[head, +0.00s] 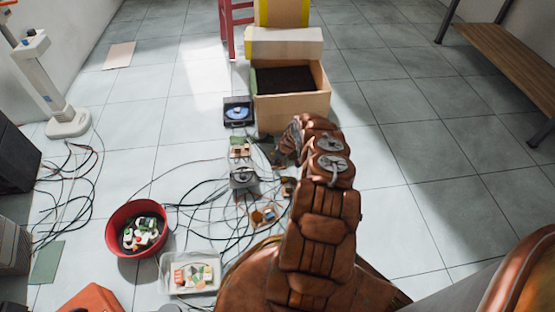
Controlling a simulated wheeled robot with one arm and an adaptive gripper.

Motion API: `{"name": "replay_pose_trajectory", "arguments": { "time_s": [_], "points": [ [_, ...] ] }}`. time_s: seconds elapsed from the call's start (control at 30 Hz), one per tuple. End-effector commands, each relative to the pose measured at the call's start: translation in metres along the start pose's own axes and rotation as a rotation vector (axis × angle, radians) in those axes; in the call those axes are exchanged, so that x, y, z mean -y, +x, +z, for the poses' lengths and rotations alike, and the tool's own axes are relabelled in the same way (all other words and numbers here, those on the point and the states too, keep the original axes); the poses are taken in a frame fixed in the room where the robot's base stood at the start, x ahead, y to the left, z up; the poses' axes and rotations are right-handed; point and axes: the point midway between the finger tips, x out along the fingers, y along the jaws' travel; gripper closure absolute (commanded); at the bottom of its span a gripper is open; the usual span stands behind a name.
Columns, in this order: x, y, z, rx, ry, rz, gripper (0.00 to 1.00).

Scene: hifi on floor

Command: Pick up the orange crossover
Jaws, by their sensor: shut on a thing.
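My gripper (286,150) shows only in part beyond my brown arm, low over the cable clutter in front of the wooden box. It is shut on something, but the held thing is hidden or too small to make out. A small board with round orange parts (263,214) lies on the floor among the cables, apart from the gripper. Another small board with orange-brown parts (240,150) lies to the left of the gripper. A small brownish piece (288,187) shows just below the gripper, beside my arm. I cannot tell which of these is the orange crossover.
Black cables (190,218) spread over the tiles. A red bowl (110,234) and a white tray (172,284) hold small parts. A wooden box (318,101) stands behind my gripper, with a blue-disc device (238,112) beside it. Open floor (430,170) lies right, before a bench (510,62).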

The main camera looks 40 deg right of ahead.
Motion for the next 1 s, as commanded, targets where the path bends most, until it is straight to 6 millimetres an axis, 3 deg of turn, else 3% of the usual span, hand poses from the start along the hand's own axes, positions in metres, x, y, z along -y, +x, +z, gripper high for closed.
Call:
{"name": "replay_pose_trajectory", "arguments": {
  "time_s": [0.27,0.7,1.0],
  "points": [
    [-0.001,-0.022,-0.009,0.0,0.0,0.0,1.0],
    [-0.001,-0.087,-0.036,0.0,0.001,0.001,1.0],
    [0.0,-0.103,-0.043,0.0,0.0,-0.001,1.0]
  ]
}}
